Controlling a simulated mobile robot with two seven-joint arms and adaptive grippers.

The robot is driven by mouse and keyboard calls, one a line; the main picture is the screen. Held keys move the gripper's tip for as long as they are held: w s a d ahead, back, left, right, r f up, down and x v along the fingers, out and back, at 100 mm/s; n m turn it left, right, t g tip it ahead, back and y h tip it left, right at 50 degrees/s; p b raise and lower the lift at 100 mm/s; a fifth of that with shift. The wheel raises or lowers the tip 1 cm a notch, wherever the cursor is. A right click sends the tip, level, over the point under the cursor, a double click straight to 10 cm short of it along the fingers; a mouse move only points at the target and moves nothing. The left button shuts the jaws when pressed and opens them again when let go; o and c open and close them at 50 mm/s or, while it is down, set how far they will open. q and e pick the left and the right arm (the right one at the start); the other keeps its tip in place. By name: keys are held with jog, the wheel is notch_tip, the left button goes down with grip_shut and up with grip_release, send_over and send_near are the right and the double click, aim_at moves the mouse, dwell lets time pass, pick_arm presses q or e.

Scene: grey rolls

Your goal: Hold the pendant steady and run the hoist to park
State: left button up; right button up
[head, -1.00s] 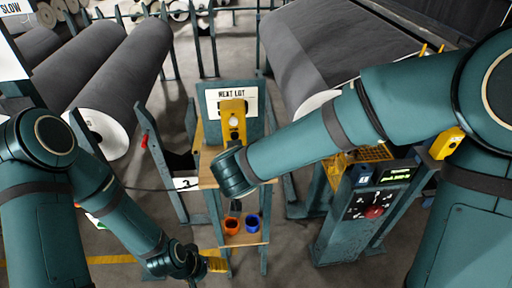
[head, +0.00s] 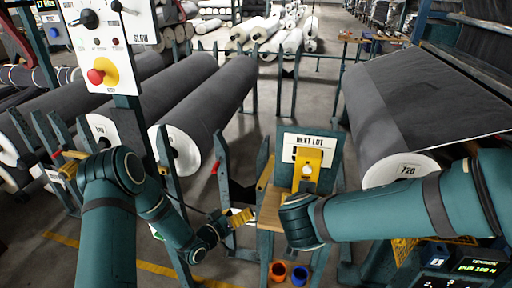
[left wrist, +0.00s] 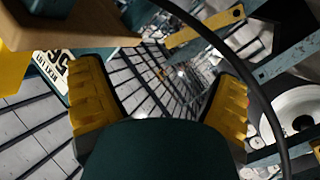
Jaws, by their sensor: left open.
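My left gripper (head: 247,215) is open beside the wooden shelf of the centre stand. In the left wrist view its two yellow ribbed fingers (left wrist: 165,92) are spread with nothing between them. A yellow box with a pale round spot (head: 310,165), possibly the pendant, stands upright at the "NEXT LOT" sign. My right wrist (head: 302,222) is just in front of and below it. The right fingers cannot be made out, so any hold on the box is unclear. A dark cable (left wrist: 235,62) curves past the left gripper. No hoist can be made out.
A white control panel (head: 112,45) with knobs and a red button stands upper left. Large grey rolls lie left (head: 215,95) and right (head: 420,110). An orange cup (head: 278,271) and a blue cup (head: 300,274) sit low on the stand. A console (head: 465,268) is lower right.

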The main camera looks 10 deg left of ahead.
pick_arm(q)
jog(key=w+d+r+m+g+h, duration=0.2)
jog(key=r+m+h, duration=0.25)
jog(key=r, duration=0.25)
jog(key=w+d+r+m+g+h, duration=0.1)
jog(key=w+d+r+m+h, duration=0.1)
jog(key=r+m+h, duration=0.45)
jog(key=m+g+y, duration=0.1)
jog(key=m+g, duration=0.8)
jog(key=g, duration=0.3)
send_near(309, 152)
jog(key=d, duration=1)
jog(key=shift+f, duration=0.3)
jog(key=c, duration=1.4)
